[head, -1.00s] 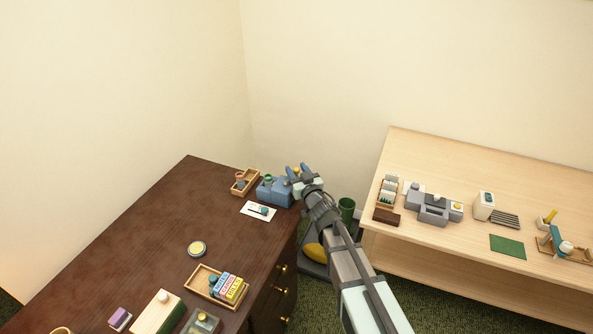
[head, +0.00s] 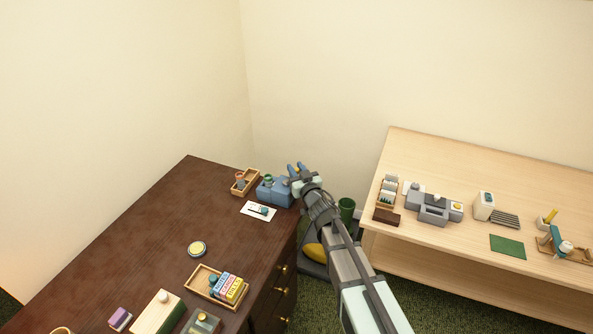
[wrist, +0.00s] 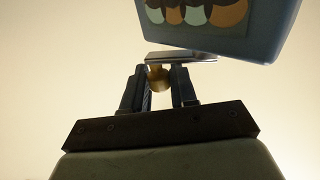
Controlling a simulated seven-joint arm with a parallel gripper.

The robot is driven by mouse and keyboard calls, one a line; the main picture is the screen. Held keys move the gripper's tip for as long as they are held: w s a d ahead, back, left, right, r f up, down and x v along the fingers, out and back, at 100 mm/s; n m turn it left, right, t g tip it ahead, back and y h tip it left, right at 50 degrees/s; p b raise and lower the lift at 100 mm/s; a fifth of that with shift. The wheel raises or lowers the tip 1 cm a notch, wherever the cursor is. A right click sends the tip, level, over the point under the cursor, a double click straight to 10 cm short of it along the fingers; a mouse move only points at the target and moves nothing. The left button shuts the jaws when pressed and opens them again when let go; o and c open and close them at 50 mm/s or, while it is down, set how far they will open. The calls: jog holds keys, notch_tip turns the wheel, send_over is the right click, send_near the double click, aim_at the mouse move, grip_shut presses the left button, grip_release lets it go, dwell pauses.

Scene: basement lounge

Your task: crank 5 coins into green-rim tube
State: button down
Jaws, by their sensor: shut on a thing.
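The blue coin machine (head: 274,192) stands at the far right corner of the dark desk. A small green-rim tube (head: 268,180) stands at its top left. My gripper (head: 296,167) is at the machine's right side. In the wrist view my gripper (wrist: 158,82) is shut on a brass crank knob (wrist: 158,77), with a finger on each side. A flat silver crank arm (wrist: 180,58) lies just above the knob, below the blue machine body (wrist: 225,30). The coins cannot be made out clearly; round orange and pale shapes show on the machine's face.
A wooden tray (head: 254,178) with small tubes stands left of the machine. A white card (head: 250,213) lies in front. A green bin (head: 347,207) stands on the floor between the desk and the light wood table (head: 450,165).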

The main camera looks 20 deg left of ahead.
jog(key=shift+w+a+n+g+y, duration=0.1)
jog(key=shift+w+n+g+y, duration=0.1)
jog(key=shift+n+g+y, duration=0.25)
jog(key=shift+w+a+n+g+y, duration=0.1)
jog(key=shift+a+n+g+y, duration=0.25)
jog(key=shift+n+g+y, duration=0.6)
jog(key=shift+w+a+n+g+y, duration=0.1)
jog(key=shift+a+n+g+y, duration=0.2)
jog(key=shift+n+g, duration=0.75)
jog(key=shift+a+n+g+y, duration=0.4)
jog(key=shift+g+y, duration=0.2)
jog(key=shift+g, duration=0.85)
jog(key=shift+n+g, duration=0.25)
jog(key=shift+g, duration=0.05)
jog(key=c, duration=1)
grip_release()
jog(key=shift+s, duration=0.1)
jog(key=shift+d, duration=0.1)
jog(key=v, duration=1.3)
jog(key=shift+s+d+f, duration=0.1)
jog(key=shift+d, duration=0.2)
